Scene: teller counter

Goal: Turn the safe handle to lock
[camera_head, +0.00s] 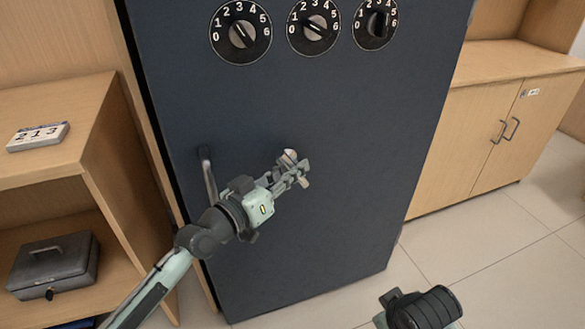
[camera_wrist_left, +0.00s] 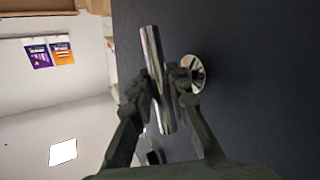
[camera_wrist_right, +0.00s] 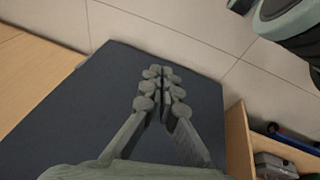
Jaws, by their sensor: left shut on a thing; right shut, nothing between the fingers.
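The dark blue-grey safe door (camera_head: 330,110) fills the middle of the head view. My left gripper (camera_head: 293,172) is shut on the safe handle (camera_head: 290,156), with only the handle's pale ends showing past the fingers. In the left wrist view the handle (camera_wrist_left: 151,50) is a shiny metal bar, slightly tilted, between the fingers (camera_wrist_left: 166,88). Its round chrome base (camera_wrist_left: 196,74) sits on the door behind. My right gripper (camera_wrist_right: 160,90) is shut and empty in the right wrist view. Its fingertips are out of sight in the head view.
Three numbered dials (camera_head: 240,33) sit high on the door. A vertical pull handle (camera_head: 208,175) is left of my gripper. A wooden shelf with a date block (camera_head: 38,136) and grey cash box (camera_head: 54,265) stands left. A wooden cabinet (camera_head: 480,130) stands right. Tiled floor is clear at right.

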